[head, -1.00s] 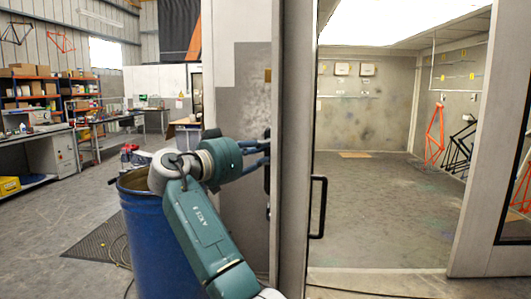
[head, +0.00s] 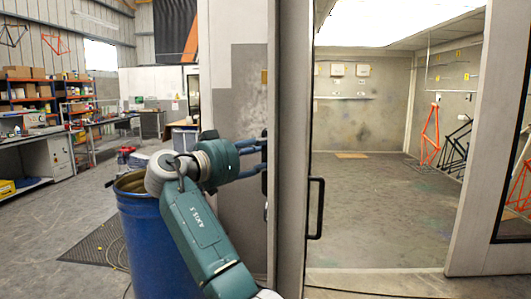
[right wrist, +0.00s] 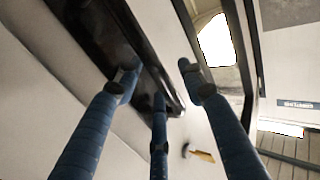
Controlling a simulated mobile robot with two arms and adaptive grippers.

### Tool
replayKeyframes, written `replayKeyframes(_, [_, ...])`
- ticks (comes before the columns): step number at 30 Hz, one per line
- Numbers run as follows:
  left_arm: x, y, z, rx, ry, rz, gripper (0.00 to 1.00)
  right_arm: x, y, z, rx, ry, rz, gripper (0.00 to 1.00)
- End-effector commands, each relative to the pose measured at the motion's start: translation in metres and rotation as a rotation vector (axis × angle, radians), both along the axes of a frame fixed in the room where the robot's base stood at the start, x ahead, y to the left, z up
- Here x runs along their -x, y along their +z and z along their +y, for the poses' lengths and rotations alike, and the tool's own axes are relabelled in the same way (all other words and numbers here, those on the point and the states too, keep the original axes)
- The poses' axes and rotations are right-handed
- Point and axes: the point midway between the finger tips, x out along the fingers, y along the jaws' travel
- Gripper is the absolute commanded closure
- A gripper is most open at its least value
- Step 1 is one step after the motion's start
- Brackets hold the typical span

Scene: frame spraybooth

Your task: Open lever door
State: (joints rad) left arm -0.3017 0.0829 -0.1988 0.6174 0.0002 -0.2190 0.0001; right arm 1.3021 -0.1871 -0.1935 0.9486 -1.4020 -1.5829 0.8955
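The door (head: 291,120) shows almost edge-on in the head view as a tall grey upright, with the booth interior visible to its right. A black upright handle (head: 317,207) sits on its right side. My right arm reaches to its left side, where the blue fingers of my right gripper (head: 263,158) are partly hidden by the door's edge. In the right wrist view, the three fingers of my right gripper (right wrist: 160,88) are spread apart close to a long black fitting (right wrist: 97,40) on a pale surface. Whether they touch it is unclear. My left gripper is out of view.
A blue drum (head: 142,235) stands just left of my right arm. A dark mat (head: 92,245) lies on the floor beyond it. Shelves (head: 75,100) and workbenches line the far left. The booth floor (head: 380,215) is clear; bike frames (head: 430,135) hang at its right.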

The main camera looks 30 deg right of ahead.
Motion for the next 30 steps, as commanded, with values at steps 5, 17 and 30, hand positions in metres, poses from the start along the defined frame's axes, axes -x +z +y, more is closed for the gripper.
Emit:
replayKeyframes(5, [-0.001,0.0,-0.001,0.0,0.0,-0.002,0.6,0.005,0.001,0.018,0.002,0.003,-0.002,0.6])
replayKeyframes(17, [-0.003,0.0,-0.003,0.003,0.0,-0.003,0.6,0.031,0.0,0.094,-0.001,0.003,0.001,0.6])
replayKeyframes(30, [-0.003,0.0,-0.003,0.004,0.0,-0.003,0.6,0.038,0.0,0.113,-0.001,-0.001,0.001,0.6])
